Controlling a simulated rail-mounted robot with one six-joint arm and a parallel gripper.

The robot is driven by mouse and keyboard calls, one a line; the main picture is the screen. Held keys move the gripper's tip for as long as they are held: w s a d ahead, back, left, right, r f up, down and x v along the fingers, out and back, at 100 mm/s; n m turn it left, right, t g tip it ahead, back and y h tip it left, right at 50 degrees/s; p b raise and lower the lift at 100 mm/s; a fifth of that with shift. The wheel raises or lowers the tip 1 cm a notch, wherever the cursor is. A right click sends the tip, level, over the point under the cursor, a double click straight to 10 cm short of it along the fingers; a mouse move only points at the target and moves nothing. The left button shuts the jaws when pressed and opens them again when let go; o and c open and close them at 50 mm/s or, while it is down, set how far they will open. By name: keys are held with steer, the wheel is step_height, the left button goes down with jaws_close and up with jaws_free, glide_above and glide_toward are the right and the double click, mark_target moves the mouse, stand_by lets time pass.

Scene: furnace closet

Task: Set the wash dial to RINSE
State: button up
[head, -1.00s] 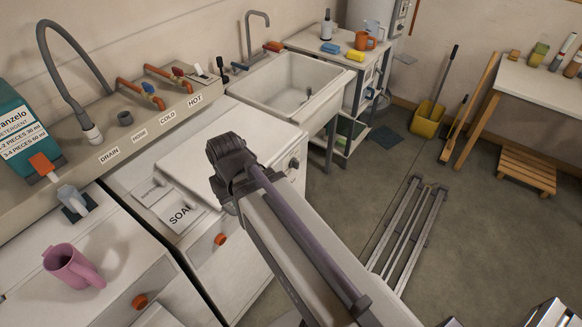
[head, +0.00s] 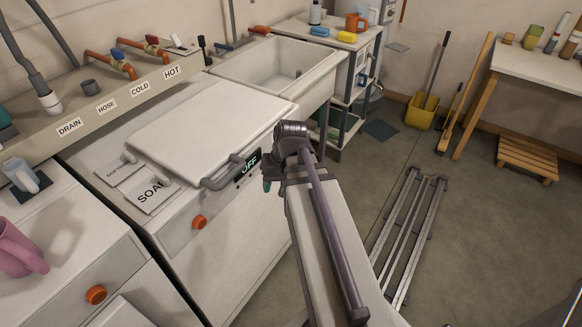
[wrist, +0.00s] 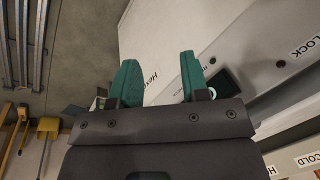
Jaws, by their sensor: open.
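The washer (head: 215,110) has a white lid and an orange knob (head: 199,222) on its front. A dark display (head: 249,164) reading OFF sits at the right of that front. I cannot make out the wash dial; the panel beside the display is hidden behind my gripper. My gripper (head: 268,178) is close to the front panel, just right of the display. In the wrist view, its green fingers (wrist: 157,82) are apart with nothing between them, before the white front. The dark display (wrist: 231,86) is partly hidden by the right finger.
A grey lid handle (head: 222,181) juts out left of my gripper. The sink (head: 278,75) stands beyond the washer.

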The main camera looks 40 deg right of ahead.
steer(key=w+d+f+t+y+b, duration=0.2)
steer(key=d+f+t+b, duration=0.2)
steer(key=d+f+b, duration=0.6)
steer(key=w+d+f+n+t+y+b, duration=0.1)
steer(key=w+d+f+n+t+b, duration=0.1)
steer(key=d+t+b, duration=0.5)
steer(key=w+d+r+n+t+p, duration=0.2)
steer(key=d+r+n+t, duration=0.3)
steer(key=r, duration=0.4)
steer(key=w+a+n+y, duration=0.1)
steer(key=w+a, duration=0.4)
steer(key=w, duration=0.5)
steer(key=shift+g, duration=0.3)
steer(key=shift+r, duration=0.1)
jaws_close()
